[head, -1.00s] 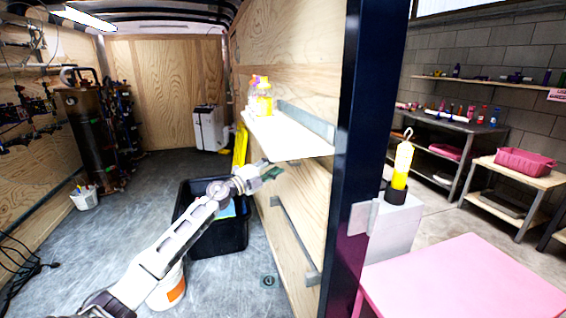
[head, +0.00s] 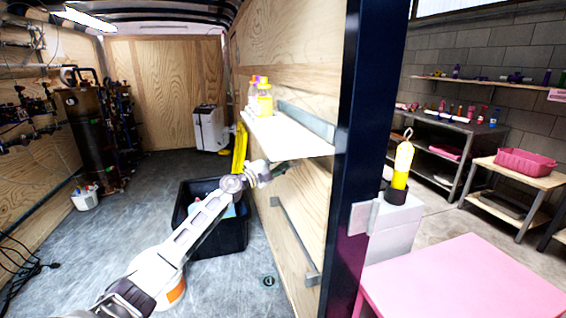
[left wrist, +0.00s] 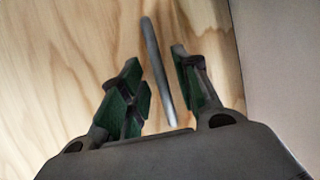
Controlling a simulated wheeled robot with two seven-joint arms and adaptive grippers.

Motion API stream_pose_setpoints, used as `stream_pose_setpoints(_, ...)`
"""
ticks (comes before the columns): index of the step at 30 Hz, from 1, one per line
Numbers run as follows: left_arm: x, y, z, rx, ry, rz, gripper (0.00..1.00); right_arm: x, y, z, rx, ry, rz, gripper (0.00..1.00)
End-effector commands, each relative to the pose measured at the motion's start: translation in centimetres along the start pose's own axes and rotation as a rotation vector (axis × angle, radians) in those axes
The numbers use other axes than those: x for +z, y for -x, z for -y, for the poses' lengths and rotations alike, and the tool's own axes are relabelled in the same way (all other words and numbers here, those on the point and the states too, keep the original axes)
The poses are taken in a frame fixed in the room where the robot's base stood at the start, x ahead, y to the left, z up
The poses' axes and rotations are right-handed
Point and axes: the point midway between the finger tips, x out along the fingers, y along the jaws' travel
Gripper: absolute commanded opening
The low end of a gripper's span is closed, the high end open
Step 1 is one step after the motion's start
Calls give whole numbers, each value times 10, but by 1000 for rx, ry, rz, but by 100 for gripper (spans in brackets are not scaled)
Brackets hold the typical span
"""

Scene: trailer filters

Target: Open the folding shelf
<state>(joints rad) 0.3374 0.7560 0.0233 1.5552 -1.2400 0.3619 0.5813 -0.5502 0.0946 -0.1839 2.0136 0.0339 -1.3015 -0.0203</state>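A white shelf board (head: 290,138) stands out level from the plywood trailer wall, with a grey metal rail (head: 307,122) behind it. Below it, a grey metal strip (head: 294,236) with end brackets runs along the wall; I cannot tell for certain which panel there is a folded shelf. My left gripper (head: 281,170) is beside the wall just under the white board. In the left wrist view the left gripper (left wrist: 160,85) is open, green-padded fingers apart, with a thin grey bar (left wrist: 157,65) between them against plywood. Whether the pads touch it is unclear. My right gripper is out of view.
Bottles (head: 262,97) stand on the white shelf.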

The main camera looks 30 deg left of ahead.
Motion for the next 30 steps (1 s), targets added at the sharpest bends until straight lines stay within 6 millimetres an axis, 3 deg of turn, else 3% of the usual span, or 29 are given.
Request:
stream_pose_setpoints(7,0,0,0,0,0,0,32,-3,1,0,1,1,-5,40)
stream_pose_setpoints(15,0,0,0,0,0,0,0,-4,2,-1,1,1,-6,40)
stream_pose_setpoints(30,1,0,-1,-2,2,0,0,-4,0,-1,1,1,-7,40)
